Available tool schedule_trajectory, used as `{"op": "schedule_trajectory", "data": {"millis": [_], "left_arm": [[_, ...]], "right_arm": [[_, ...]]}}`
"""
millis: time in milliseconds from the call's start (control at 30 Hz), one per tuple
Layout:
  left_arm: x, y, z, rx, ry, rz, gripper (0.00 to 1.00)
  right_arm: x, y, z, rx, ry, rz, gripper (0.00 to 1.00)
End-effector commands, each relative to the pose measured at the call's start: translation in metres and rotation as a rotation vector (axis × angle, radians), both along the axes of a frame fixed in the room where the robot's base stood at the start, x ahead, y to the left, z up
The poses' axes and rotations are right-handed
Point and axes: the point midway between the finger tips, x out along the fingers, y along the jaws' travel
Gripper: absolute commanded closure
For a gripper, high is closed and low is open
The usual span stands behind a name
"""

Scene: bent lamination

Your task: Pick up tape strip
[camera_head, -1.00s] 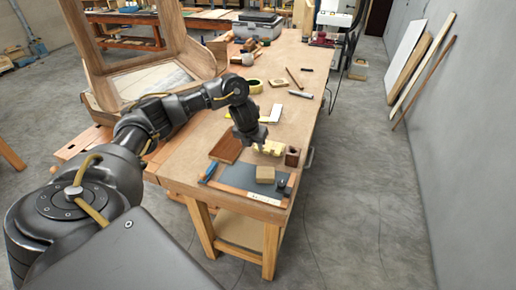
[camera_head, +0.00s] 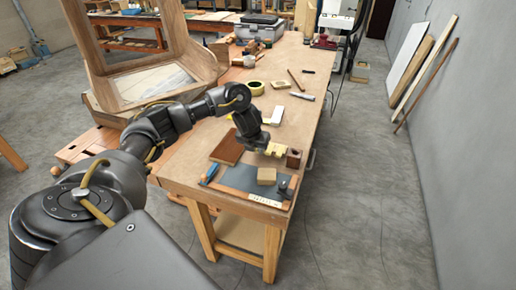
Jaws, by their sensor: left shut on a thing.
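My left arm comes in from the left and its gripper (camera_head: 262,148) points down at the bench. A pale yellow piece of tape strips (camera_head: 277,150) shows at the fingertips, beside the small dark wooden block. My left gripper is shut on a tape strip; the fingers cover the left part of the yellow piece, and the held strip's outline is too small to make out. My right gripper is not in view.
On the workbench (camera_head: 190,165) lie a brown wooden board (camera_head: 227,150), a dark mat (camera_head: 240,180) with a pale block (camera_head: 266,176), a small dark wooden block (camera_head: 294,158) and a yellow tape roll (camera_head: 256,88). A chair-like wooden frame (camera_head: 130,85) stands at the left.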

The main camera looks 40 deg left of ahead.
Motion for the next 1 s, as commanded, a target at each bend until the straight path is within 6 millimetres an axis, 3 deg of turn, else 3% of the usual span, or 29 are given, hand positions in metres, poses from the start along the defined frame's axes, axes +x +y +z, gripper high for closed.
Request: {"op": "schedule_trajectory", "data": {"millis": [167,367,633,800,1000], "left_arm": [[0.000,0.000,0.007,0.001,-0.001,-0.002,0.94],[0.001,0.001,0.039,0.004,-0.005,-0.001,0.94],[-0.046,-0.027,0.104,0.005,-0.005,-0.006,0.94],[-0.080,-0.049,0.115,0.003,-0.002,-0.009,0.94],[-0.107,-0.066,0.126,0.002,-0.001,-0.006,0.94]], "right_arm": [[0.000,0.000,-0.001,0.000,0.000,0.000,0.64],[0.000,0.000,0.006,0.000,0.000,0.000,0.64],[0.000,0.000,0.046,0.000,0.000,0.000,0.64],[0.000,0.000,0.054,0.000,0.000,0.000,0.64],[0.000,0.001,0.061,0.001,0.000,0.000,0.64]]}}
